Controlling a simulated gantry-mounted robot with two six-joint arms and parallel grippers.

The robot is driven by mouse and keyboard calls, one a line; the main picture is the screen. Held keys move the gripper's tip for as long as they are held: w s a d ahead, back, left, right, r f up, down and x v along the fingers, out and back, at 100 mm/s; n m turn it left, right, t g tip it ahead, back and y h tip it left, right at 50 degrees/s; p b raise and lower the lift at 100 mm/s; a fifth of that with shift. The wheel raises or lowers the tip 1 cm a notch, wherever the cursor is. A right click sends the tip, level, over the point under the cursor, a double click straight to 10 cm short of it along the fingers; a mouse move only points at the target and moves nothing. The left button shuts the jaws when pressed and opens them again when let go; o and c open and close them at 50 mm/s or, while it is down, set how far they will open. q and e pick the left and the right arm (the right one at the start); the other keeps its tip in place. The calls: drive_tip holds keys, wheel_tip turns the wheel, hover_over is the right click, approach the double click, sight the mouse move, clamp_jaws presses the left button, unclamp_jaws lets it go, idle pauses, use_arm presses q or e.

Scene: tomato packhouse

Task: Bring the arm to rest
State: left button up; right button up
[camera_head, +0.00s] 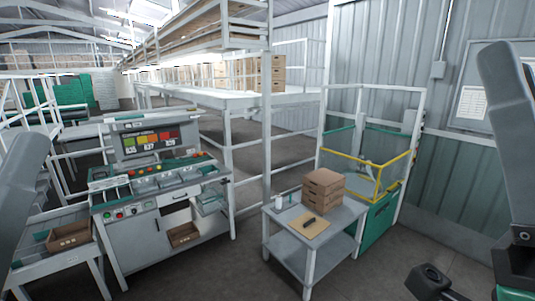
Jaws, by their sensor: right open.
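My right arm comes in along the right edge, its grey link upright. The dark end at the bottom right is my right gripper (430,283), open, with its lower part cut off by the frame edge. It is over the floor, to the right of the small table (292,240), touching nothing that I can see. Nothing shows between its jaws. Of my left arm only a grey link shows at the left edge; its gripper is out of view.
The small table holds stacked brown boxes (323,188), a clipboard (309,226) and a white cup (279,202). A control console (158,190) with a screen stands left. A yellow-railed cage (365,165) stands behind the table. Grey floor is clear in front.

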wheel_tip(320, 180, down, 5)
drive_tip(key=s+d+n+g+h, duration=0.2)
drive_tip(key=h, duration=0.2)
wheel_tip(320, 180, up, 13)
drive_tip(key=p, duration=1.2)
drive_tip(key=shift+w+p, duration=0.35)
drive_tip(key=shift+w, duration=0.1)
drive_tip(key=shift+d+r, duration=0.1)
